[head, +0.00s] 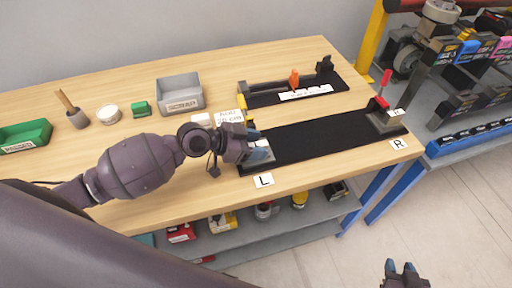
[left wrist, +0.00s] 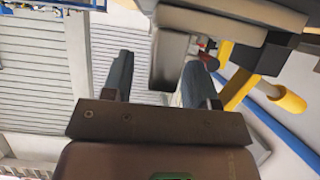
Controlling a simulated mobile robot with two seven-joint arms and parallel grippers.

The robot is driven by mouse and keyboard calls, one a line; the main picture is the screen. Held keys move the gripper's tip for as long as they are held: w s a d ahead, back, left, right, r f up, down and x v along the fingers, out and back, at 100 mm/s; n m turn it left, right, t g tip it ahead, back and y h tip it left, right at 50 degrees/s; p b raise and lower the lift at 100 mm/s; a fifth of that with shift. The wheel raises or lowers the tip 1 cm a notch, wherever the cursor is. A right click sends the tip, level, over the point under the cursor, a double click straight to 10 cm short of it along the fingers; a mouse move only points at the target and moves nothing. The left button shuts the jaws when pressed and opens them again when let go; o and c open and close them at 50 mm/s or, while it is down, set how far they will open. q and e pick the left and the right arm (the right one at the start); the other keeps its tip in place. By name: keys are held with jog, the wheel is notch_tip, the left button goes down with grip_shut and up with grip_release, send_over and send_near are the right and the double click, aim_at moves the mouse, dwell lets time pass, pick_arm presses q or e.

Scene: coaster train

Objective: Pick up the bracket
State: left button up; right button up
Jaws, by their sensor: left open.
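My left gripper (head: 262,146) is over the left end of the long black mat (head: 318,137), by the L label. Its blue fingers cover much of a light grey metal part (head: 266,156) there, which may be the bracket. In the left wrist view, my left gripper (left wrist: 155,82) has its fingers apart, with a grey block-shaped part (left wrist: 170,58) between or just beyond them. I cannot tell whether the fingers touch it. My right gripper (head: 402,267) is low at the bottom right, away from the table, with its fingertips apart and nothing seen between them.
A grey fixture with a red-handled clamp (head: 384,90) stands at the mat's right end. Behind lies a smaller black mat with an orange-handled clamp (head: 294,78). A grey bin (head: 180,94), a green bin (head: 25,135) and small items stand at the back left. The long mat's middle is clear.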

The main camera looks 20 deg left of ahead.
pick_arm(q)
jog(key=shift+w+d+f, duration=0.1)
jog(key=shift+d, duration=0.15)
grip_shut()
